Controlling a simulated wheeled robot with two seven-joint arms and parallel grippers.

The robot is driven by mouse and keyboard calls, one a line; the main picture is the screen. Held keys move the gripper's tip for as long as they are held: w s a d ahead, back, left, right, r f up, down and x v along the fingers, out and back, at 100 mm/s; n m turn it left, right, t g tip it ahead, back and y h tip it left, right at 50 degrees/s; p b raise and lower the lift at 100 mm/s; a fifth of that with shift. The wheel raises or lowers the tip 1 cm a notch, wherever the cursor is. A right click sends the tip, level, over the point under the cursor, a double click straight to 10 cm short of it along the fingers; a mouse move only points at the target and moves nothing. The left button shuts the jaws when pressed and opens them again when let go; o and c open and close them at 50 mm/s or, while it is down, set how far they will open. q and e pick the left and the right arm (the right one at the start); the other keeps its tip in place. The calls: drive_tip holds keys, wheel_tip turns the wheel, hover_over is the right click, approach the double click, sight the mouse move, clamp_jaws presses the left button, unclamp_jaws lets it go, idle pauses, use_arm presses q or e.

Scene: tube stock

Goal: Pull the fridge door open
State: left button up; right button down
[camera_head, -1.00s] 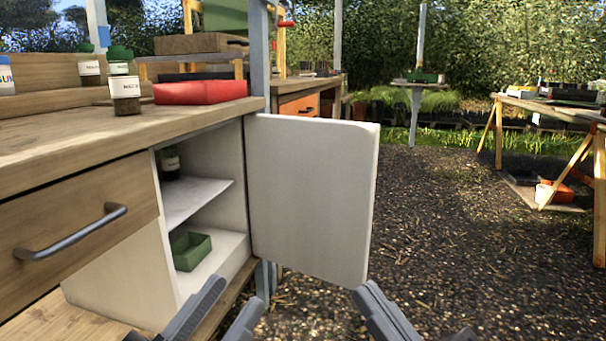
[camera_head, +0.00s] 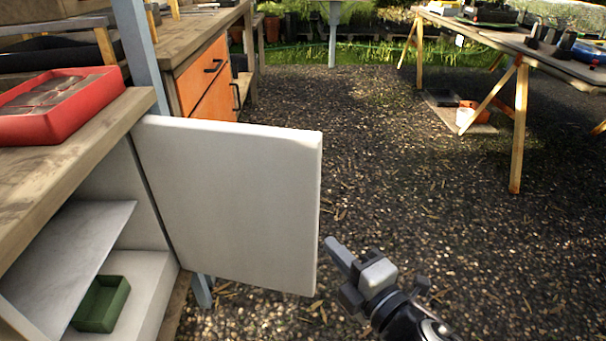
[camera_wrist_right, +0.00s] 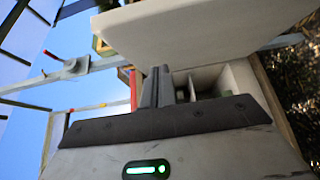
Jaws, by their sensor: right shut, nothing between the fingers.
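The white fridge door (camera_head: 235,205) stands wide open in the head view, swung out from the cabinet on its left-hand hinge side. The fridge interior shows a white shelf (camera_head: 75,245) and a green tray (camera_head: 102,304) below it. My right gripper (camera_head: 335,250) is shut and empty, just right of the door's free edge and apart from it in the picture. In the right wrist view the gripper fingers (camera_wrist_right: 155,88) are together, with the door (camera_wrist_right: 200,35) above them and the fridge compartments behind. My left gripper is not in view.
A red tray (camera_head: 62,103) sits on the wooden worktop (camera_head: 100,135) above the fridge. An orange drawer cabinet (camera_head: 205,80) stands behind. A trestle table (camera_head: 520,50) is at the far right. Gravel ground right of the door is open.

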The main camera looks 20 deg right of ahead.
approach(298, 192)
drive_tip(key=w+a, duration=0.2)
drive_tip(key=a, duration=0.1)
drive_tip(key=w, duration=0.1)
drive_tip(key=w+d+b, duration=0.1)
drive_tip(key=shift+w, duration=0.4)
drive_tip(key=shift+w+d, duration=0.2)
drive_tip(key=shift+w, duration=0.15)
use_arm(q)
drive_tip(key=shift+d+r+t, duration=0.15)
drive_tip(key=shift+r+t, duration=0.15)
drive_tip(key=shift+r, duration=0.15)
